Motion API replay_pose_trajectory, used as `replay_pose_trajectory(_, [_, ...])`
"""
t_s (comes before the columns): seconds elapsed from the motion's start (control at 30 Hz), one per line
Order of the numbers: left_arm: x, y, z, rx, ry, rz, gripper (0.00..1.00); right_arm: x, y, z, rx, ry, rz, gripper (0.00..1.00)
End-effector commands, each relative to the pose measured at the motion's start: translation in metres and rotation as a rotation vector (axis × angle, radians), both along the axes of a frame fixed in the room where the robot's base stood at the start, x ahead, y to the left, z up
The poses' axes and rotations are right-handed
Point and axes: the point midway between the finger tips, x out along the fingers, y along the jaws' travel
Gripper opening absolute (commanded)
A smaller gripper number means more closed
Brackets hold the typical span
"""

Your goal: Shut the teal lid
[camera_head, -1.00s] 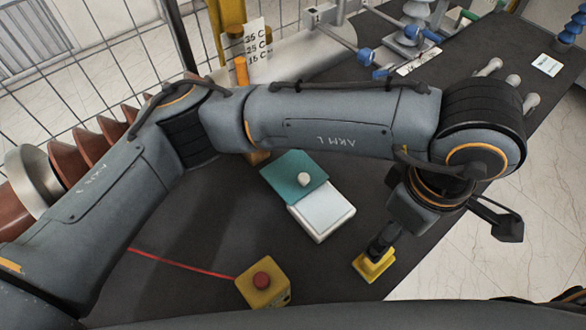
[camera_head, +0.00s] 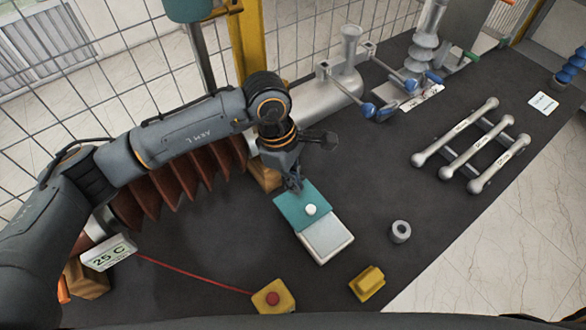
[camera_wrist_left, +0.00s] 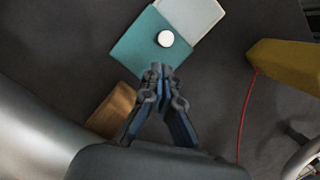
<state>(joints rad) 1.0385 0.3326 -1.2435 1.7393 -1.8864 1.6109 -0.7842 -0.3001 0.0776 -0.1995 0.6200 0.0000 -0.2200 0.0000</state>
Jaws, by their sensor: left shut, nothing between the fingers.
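The teal lid (camera_head: 291,206) is a flat square plate with a white round knob (camera_head: 310,210). It lies at the far end of a white box (camera_head: 328,240), with the near part of the box's top uncovered. In the left wrist view the teal lid (camera_wrist_left: 146,52) is just beyond the fingertips, with the white box (camera_wrist_left: 196,14) past it. My left gripper (camera_head: 298,190) is shut and empty at the lid's far edge, on the side away from the box. I cannot tell if the fingertips touch the lid. My right gripper is not in view.
A yellow block (camera_head: 367,283), a grey ring (camera_head: 400,231) and a yellow box with a red button (camera_head: 273,298) stand near the white box. A wooden block (camera_wrist_left: 112,110) is beside my left gripper. Grey bars (camera_head: 470,145) lie at right.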

Motion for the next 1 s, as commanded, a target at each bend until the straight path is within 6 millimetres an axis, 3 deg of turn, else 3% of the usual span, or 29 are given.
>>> replay_pose_trajectory(0.2, [-0.005,-0.007,-0.033,0.001,0.004,0.000,0.00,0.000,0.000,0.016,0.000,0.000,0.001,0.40])
replay_pose_trajectory(0.4, [-0.006,-0.011,-0.050,0.000,0.000,0.000,0.00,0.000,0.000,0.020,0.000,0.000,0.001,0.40])
replay_pose_trajectory(0.8, [-0.008,-0.013,-0.053,0.000,0.000,-0.002,0.00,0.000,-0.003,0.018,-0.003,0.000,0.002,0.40])
replay_pose_trajectory(1.0, [-0.040,-0.035,-0.056,-0.002,-0.002,-0.011,0.00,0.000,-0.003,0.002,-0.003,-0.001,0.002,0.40])
